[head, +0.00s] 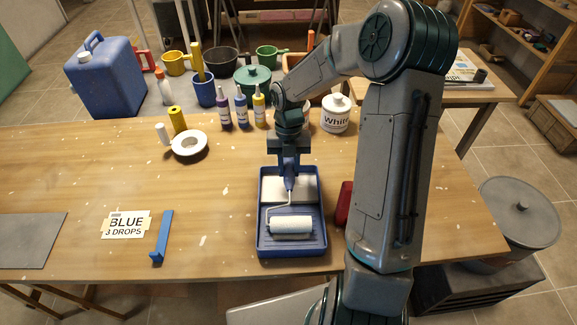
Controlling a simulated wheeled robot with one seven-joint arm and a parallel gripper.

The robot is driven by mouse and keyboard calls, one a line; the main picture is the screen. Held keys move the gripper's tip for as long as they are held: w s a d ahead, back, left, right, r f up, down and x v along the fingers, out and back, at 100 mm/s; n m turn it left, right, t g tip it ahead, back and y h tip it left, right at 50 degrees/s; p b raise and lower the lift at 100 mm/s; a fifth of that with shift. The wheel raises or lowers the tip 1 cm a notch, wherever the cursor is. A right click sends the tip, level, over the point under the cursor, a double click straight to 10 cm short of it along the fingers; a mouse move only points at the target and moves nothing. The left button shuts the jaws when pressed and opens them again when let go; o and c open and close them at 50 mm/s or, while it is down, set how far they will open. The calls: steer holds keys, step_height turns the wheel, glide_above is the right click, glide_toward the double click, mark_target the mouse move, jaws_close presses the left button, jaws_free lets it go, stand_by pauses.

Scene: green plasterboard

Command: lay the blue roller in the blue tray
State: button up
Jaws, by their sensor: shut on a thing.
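The blue roller (291,227) has a white sleeve, a thin wire frame and a blue handle. Its sleeve is over the ribbed near part of the blue tray (263,240), inside the tray's outline. I cannot tell whether the sleeve touches the tray floor. My gripper (289,164) points down over the far end of the tray and is shut on the roller's handle. The fingers hide the top of the handle. The tray lies on the wooden table and has a pale area at its far end.
A red object (344,203) stands right of the tray, partly behind my arm. A blue bracket-like piece (162,237) and a card reading "BLUE 3 DROPS" (126,225) lie to the left. Bottles (241,107) and a white tub (336,115) stand behind. The table between card and tray is mostly clear.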

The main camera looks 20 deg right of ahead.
steer(key=shift+f, duration=0.4)
steer(key=o, duration=1.1)
step_height(320, 180, up, 10)
steer(key=p, duration=0.8)
steer(key=shift+p, duration=0.35)
